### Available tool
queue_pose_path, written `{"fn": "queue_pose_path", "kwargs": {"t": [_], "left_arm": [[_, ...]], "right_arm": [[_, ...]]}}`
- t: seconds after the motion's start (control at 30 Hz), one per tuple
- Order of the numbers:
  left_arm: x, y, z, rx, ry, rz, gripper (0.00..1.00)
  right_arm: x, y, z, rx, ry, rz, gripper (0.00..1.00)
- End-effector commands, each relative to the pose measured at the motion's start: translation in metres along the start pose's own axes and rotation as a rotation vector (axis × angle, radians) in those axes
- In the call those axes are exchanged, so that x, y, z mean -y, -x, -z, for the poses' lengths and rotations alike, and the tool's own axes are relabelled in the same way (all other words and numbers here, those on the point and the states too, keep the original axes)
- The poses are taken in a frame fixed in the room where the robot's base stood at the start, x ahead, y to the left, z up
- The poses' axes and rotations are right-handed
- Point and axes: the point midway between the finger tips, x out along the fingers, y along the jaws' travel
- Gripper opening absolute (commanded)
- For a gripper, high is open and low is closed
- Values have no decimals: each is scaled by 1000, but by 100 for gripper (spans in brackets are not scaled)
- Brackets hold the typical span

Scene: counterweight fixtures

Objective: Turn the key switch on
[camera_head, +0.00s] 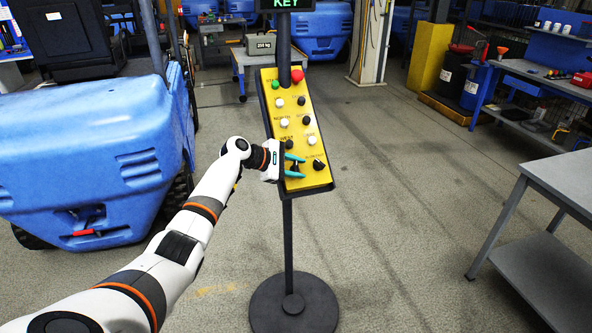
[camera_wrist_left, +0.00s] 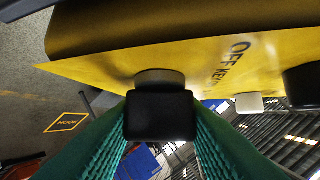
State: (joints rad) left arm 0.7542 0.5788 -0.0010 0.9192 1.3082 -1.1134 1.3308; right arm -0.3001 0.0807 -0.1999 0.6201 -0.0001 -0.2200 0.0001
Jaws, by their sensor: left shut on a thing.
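The yellow control panel (camera_head: 310,182) stands on a dark post, with buttons and knobs on its face. My left gripper (camera_head: 296,166) is at the panel's lower left, its teal fingers on either side of a dark knob. In the left wrist view the fingers are shut on the black block-like key switch (camera_wrist_left: 160,116), which sits on a round grey collar on the yellow face. The label beside it reads "OFF KEY" in part. The fingers hide the switch's sides. My right gripper is in neither view.
Another black knob (camera_head: 319,165) sits just right of the gripper. A red button (camera_head: 297,76) and a green button (camera_head: 275,85) top the panel. A blue vehicle (camera_head: 80,150) stands at left, a grey table (camera_head: 565,175) at right. The floor between is open.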

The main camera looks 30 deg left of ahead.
Motion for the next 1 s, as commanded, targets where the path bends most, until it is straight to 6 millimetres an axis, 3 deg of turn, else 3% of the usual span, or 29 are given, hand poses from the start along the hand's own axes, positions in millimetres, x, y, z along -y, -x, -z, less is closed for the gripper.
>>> {"fn": "queue_pose_path", "kwargs": {"t": [0.4, 1.0], "left_arm": [[-1, -2, -1, -1, -145, -286, 12], [-2, -1, 0, 0, -212, -423, 12]], "right_arm": [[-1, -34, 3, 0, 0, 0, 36], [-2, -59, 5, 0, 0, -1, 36]]}}
